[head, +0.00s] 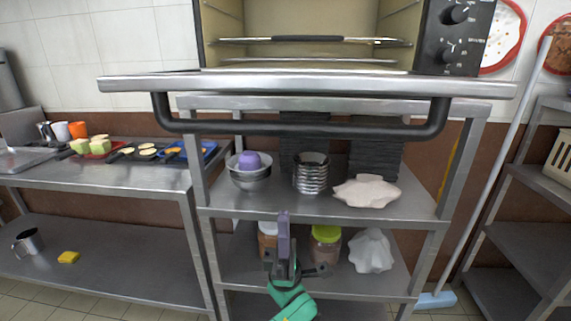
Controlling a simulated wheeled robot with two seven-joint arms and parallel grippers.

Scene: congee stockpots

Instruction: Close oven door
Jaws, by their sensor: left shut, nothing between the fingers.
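The oven (320,18) stands at the top centre with its interior and wire racks in view. Its door (310,85) is open, folded down about level and seen nearly edge-on. A black bar handle (300,129) hangs along the door's front edge. My left gripper (283,215) is shut and empty. It points up in front of the steel rack, below the handle in the picture and apart from it. My right gripper is out of view.
The steel rack (215,209) below holds bowls (250,181), stacked tins (311,177), a crumpled cloth (366,192) and jars (326,246). A steel counter (130,178) with food trays stands at left. A broom (480,205) leans at right.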

